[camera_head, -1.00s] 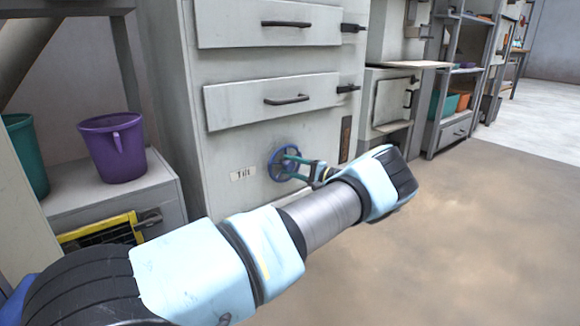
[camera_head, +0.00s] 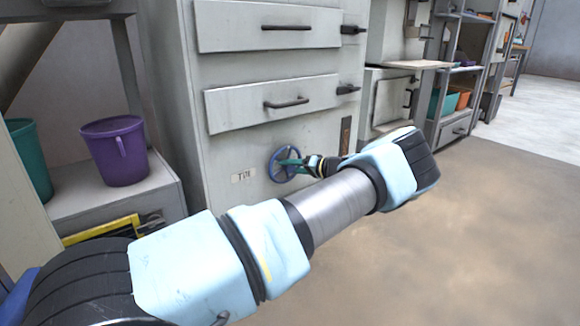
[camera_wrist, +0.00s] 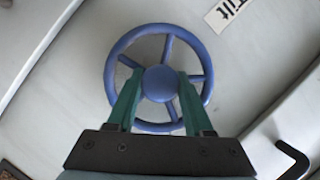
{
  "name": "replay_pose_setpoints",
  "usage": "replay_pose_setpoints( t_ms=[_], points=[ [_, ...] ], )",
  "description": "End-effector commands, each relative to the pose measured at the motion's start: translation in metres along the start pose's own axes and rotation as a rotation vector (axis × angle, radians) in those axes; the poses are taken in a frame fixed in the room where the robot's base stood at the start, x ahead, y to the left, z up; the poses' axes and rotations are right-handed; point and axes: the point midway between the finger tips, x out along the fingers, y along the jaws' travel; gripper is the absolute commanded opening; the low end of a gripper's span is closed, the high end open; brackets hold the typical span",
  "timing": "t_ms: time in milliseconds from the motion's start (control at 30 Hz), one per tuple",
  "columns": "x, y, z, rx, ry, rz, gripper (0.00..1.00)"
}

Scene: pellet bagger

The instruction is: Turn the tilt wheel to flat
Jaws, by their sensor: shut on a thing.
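The blue tilt wheel (camera_head: 273,165) is a round spoked handwheel low on the front of the grey cabinet. In the wrist view the wheel (camera_wrist: 160,84) faces me, with its rim, spokes and round hub in sight. My gripper (camera_head: 292,163) is at the wheel. In the wrist view the two green fingers of my gripper (camera_wrist: 160,88) reach across the lower rim, one on each side of the hub, shut on the wheel. The "Tilt" label (camera_head: 243,175) is left of the wheel in the head view; the label (camera_wrist: 223,12) is at the upper right in the wrist view.
Two drawers with dark handles (camera_head: 287,103) are above the wheel. A purple bucket (camera_head: 115,150) and a green bucket (camera_head: 27,160) stand at the left. A black handle (camera_wrist: 292,160) shows at the lower right in the wrist view. The floor (camera_head: 480,240) at the right is clear.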

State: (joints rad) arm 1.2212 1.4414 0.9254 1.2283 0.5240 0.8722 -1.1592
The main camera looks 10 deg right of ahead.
Motion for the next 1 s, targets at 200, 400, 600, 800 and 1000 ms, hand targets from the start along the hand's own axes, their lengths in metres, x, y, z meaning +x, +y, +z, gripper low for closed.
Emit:
replay_pose_setpoints(
  t_ms=[200, 400, 600, 800, 1000],
  points=[
    [-0.0008, 0.0005, 0.0001, -0.073, 0.001, 0.033, 0.00],
    [-0.0006, 0.0009, 0.0000, -0.101, 0.001, 0.045, 0.00],
    [-0.0004, 0.0009, 0.0001, -0.106, 0.001, 0.047, 0.00],
    [-0.0003, 0.0009, 0.0001, -0.106, 0.000, 0.046, 0.53],
    [-0.0001, 0.0004, 0.0000, -0.105, 0.000, 0.045, 0.75]
  ],
)
